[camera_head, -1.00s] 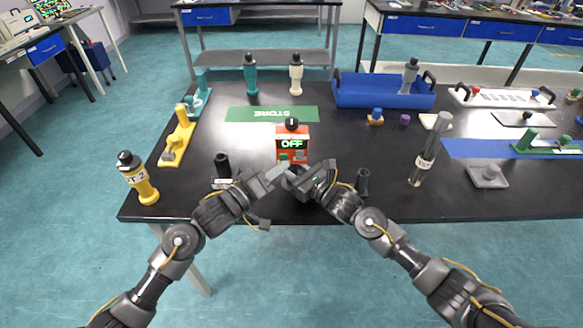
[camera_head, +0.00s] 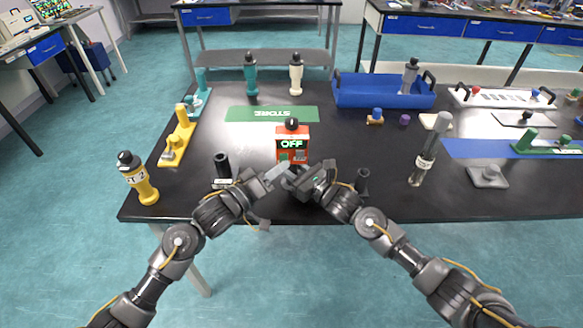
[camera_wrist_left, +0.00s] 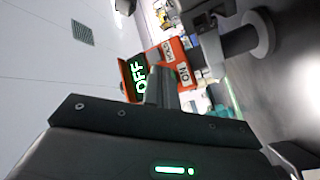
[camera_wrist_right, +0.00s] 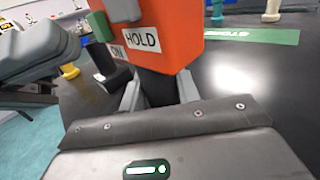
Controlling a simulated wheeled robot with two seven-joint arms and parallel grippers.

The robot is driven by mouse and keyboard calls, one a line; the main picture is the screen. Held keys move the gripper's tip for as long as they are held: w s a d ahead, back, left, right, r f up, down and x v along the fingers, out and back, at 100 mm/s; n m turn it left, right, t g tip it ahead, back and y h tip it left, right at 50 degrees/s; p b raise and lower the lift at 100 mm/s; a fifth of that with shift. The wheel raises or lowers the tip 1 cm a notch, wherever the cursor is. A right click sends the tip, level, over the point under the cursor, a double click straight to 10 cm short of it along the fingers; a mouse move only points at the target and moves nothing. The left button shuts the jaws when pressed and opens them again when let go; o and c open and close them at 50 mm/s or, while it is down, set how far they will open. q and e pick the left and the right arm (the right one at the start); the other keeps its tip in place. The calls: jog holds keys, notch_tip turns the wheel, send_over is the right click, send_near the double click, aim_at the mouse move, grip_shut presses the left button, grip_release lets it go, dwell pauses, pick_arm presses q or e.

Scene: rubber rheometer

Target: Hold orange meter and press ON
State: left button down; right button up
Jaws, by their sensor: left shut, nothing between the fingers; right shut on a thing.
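The orange meter (camera_head: 291,133) stands upright near the table's front middle, its display lit "OFF". My right gripper (camera_head: 297,172) is shut on its dark lower part, which shows between the fingers in the right wrist view (camera_wrist_right: 157,88). That view also shows the "ON" and "HOLD" labels on the orange body (camera_wrist_right: 180,35), with a green button (camera_wrist_right: 100,25) above "ON". My left gripper (camera_head: 280,171) is shut and empty, close in front of the meter's lower left. In the left wrist view its closed tips (camera_wrist_left: 155,88) overlap the meter's face; I cannot tell whether they touch it.
A black bottle-shaped object (camera_head: 222,164) stands left of my left gripper and another dark one (camera_head: 362,184) right of my right. A clear tube with a grey top (camera_head: 425,155) stands farther right. The green "STORE" mat (camera_head: 245,114) behind the meter is bare.

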dwell(0.5)
pick_arm(q)
jog(key=shift+w, duration=0.45)
jog(key=shift+w, duration=0.25)
dwell(0.4)
jog(key=shift+s, duration=0.75)
jog(key=s, duration=0.6)
dwell(0.4)
